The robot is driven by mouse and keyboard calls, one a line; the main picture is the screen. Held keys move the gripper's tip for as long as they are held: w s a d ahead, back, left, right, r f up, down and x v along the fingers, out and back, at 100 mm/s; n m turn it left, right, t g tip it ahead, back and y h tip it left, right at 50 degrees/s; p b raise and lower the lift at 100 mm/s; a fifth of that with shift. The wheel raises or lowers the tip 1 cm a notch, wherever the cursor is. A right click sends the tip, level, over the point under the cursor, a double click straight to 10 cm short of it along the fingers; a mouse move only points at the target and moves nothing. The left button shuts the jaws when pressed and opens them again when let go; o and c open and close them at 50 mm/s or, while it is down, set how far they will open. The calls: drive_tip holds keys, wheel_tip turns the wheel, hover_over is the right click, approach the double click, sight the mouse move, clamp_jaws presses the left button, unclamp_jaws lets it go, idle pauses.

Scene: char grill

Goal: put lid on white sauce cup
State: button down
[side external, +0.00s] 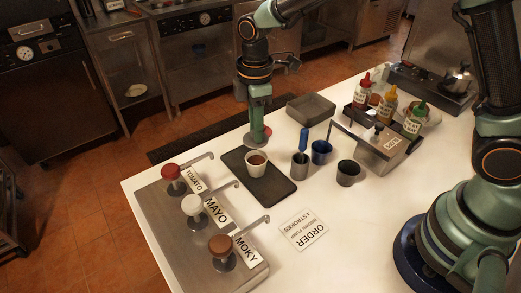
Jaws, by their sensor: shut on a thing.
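The white sauce cup (250,171) stands upright on the dark mat (276,191), with brown sauce in it and its top uncovered. My gripper (258,132) points down just behind the cup, a little above it in the picture. It is shut on a small flat, round, greyish thing, which looks like the lid (257,142). The fingertips are small here and partly merge with the held thing. The lid appears apart from the cup, but its exact height above the mat is hard to tell.
Three sauce pumps, red (172,172), white (192,204) and brown (220,245), stand at the left with spouts toward the mat. Dark cups (348,173), a blue-handled tool (304,139), a grey tray (311,108) and a bottle rack (373,148) stand right. An order card (304,230) lies in front.

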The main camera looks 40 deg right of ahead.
sight(257, 145)
drive_tip(key=shift+f, duration=2.6)
drive_tip(key=c, duration=0.7)
unclamp_jaws()
drive_tip(key=shift+o, duration=0.2)
wheel_tip(257, 145, up, 19)
